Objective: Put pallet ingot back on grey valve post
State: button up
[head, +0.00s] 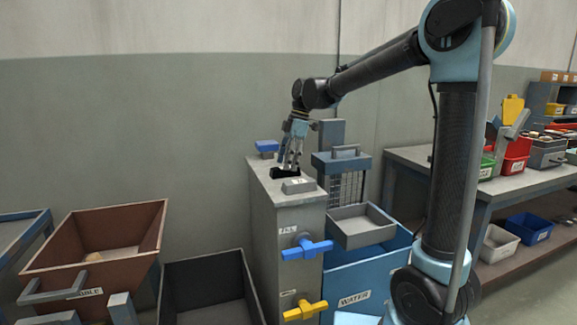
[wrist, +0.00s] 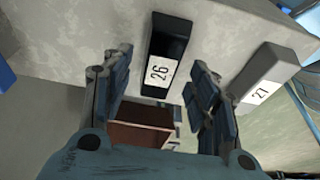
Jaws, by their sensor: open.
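The grey valve post (head: 277,225) stands upright, with a blue valve handle (head: 307,248) and a yellow valve handle (head: 305,310) on its front. A black ingot (head: 279,172) lies on its top, and in the wrist view the ingot (wrist: 168,48) shows a white label reading 26. I cannot tell from its look whether this is the pallet ingot. My gripper (head: 290,163) points down over the black ingot. In the wrist view my gripper (wrist: 160,70) is open, its fingers apart on either side of the ingot, with no clear contact. The fingers partly hide the ingot in the head view.
A grey block (head: 299,186) labelled 27 (wrist: 270,72) sits close beside the black ingot. A blue block (head: 267,146) is at the post's back. A grey tray (head: 362,226), a blue WATER bin (head: 350,285) and a brown bin (head: 120,232) stand around the post.

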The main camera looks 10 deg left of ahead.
jog(key=v, duration=1.1)
jog(key=s+d+f+m+t, duration=0.1)
jog(key=s+d+f+m, duration=0.15)
jog(key=d, duration=0.35)
jog(key=s+d+f+m, duration=0.1)
jog(key=s+d+m, duration=0.1)
jog(key=d+m, duration=0.35)
jog(key=s+d+f+m+t+h, duration=0.1)
jog(key=s+d+f+m, duration=0.7)
jog(key=s+d+f, duration=0.2)
jog(key=s+d+f+m+t+h, duration=0.1)
jog(key=s+d+f+m, duration=0.7)
jog(key=d+f, duration=0.6)
jog(key=s+d, duration=0.2)
jog(key=shift+s+f+t+h, duration=0.35)
jog(key=shift+f+t+h, duration=0.05)
